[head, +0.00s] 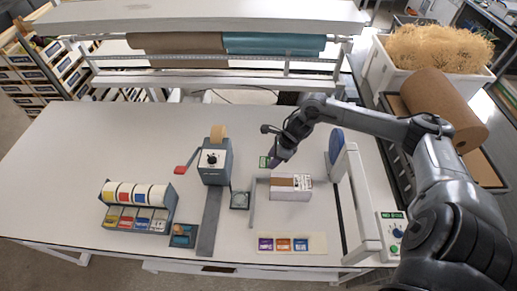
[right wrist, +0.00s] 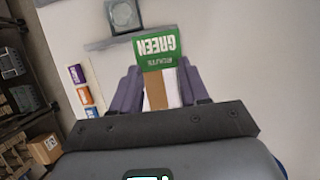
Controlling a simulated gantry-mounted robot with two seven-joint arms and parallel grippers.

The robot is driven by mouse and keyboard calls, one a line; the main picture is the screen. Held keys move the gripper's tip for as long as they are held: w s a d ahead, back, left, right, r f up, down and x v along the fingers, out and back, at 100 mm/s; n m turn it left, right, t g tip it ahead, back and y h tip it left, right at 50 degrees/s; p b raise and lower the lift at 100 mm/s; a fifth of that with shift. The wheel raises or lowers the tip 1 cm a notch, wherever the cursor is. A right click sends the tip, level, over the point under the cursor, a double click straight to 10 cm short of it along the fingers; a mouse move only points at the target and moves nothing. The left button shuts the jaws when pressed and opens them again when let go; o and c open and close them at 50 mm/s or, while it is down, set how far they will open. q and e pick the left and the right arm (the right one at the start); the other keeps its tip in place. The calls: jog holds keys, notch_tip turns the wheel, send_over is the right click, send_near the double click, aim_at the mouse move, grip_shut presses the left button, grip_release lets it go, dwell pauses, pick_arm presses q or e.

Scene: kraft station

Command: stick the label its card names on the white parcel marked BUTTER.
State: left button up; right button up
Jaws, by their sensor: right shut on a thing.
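My right gripper (head: 272,163) is shut on a green label (right wrist: 157,48), held above the table just behind and left of a white parcel (head: 290,194). The label reads GREEN, upside down in the right wrist view, with smaller print below it. The right wrist view shows a brown and white surface between the fingers, probably the parcel. My left gripper is not in view.
A pale strip (head: 319,243) at the front holds purple, orange and blue labels. A grey dispenser (head: 214,166), a small scale-like square (head: 240,200) and a rack of coloured rolls (head: 136,212) stand left. A grey upright frame (head: 358,205) stands close right of the parcel.

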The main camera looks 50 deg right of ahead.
jog(key=p, duration=0.1)
send_over(280, 182)
jog(key=d, duration=0.1)
notch_tip(280, 182, down, 2)
jog(key=shift+s+f+b, duration=0.3)
jog(key=shift+f+b, duration=0.25)
jog(key=shift+f, duration=0.35)
jog(key=shift+s+f+b, duration=0.25)
jog(key=shift+f+b, duration=0.3)
jog(key=shift+f, duration=0.35)
notch_tip(280, 182, down, 2)
jog(key=shift+a+f+b, duration=0.1)
jog(key=shift+f+b, duration=0.15)
jog(key=shift+b, duration=0.75)
jog(key=shift+f, duration=0.35)
jog(key=shift+f+b, duration=0.4)
jog(key=shift+b, duration=0.3)
